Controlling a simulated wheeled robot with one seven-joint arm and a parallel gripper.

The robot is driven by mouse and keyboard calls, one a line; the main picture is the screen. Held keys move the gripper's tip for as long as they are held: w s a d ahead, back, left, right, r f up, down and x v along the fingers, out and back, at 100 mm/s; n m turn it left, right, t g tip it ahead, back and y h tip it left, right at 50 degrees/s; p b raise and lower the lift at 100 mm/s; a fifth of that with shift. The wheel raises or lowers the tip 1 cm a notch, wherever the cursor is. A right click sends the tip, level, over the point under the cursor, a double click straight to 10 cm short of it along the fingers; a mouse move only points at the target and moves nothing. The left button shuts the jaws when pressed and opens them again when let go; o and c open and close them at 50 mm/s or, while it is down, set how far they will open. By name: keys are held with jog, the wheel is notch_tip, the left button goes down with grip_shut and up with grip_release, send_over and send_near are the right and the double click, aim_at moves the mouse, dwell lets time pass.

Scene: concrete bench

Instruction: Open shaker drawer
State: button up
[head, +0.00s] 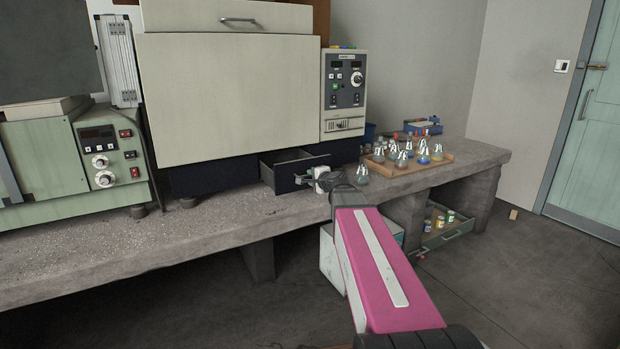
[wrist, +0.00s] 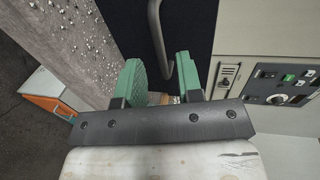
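The shaker drawer (head: 294,167) is a dark drawer low in the large cream machine (head: 235,95). In the head view it stands partly out, and its inside shows from above. My gripper (head: 308,180) is at the drawer's front. In the wrist view, the green fingers of my gripper (wrist: 161,76) are spread apart. A grey bar handle (wrist: 157,35) on the dark front runs down into the gap between them, with room on both sides. I cannot tell whether either finger touches it.
A control panel (head: 344,92) is on the machine's right side. A wooden tray (head: 410,168) with several flasks stands right of my arm on the concrete bench (head: 110,240). The floor at right is mostly clear.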

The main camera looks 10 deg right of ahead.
jog(key=v, duration=0.7)
jog(key=shift+s, duration=0.3)
jog(key=s+a+f+n+g, duration=0.2)
jog(key=s+f+n+g, duration=0.2)
jog(key=f, duration=0.4)
jog(key=s+a+f+n+g+h, duration=0.1)
jog(key=s+a+f+n+g, duration=0.2)
jog(key=s+f, duration=0.35)
jog(key=s+a+f+n+g, duration=0.2)
jog(key=f+n+g, duration=0.2)
jog(key=f, duration=0.5)
jog(key=s+d+f+n+g+h, duration=0.1)
jog(key=s+f+n+g+h, duration=0.2)
jog(key=s+f, duration=0.3)
jog(key=shift+s+d+f+g+h, duration=0.25)
jog(key=shift+s+d+g+h, duration=0.15)
jog(key=shift+s, duration=0.55)
